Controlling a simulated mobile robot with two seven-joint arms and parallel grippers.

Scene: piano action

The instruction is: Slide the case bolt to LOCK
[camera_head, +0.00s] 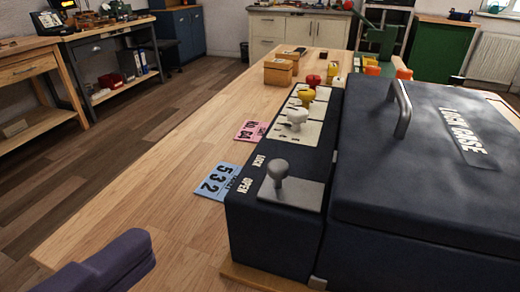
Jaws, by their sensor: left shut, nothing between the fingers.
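The case bolt is a grey round knob (279,170) on a short stem. It rises from a flat grey plate (300,194) on the near end of the dark case's lower ledge. White words LOCK (258,161) and OPEN (246,185) are printed left of the plate, with OPEN nearer me. The stem's foot looks about level with OPEN. My left gripper (136,250) is a dark purple shape at the lower left. It is shut and empty, well left of and nearer than the knob, touching nothing visible. My right gripper is not in view.
The dark case (420,150) with a raised grey handle (399,105) fills the right side. White (297,116), yellow (305,97) and red knobs (313,80) stand behind the bolt. A blue 532 card (220,182) and pink card (252,131) lie left. The wooden table (160,190) there is clear.

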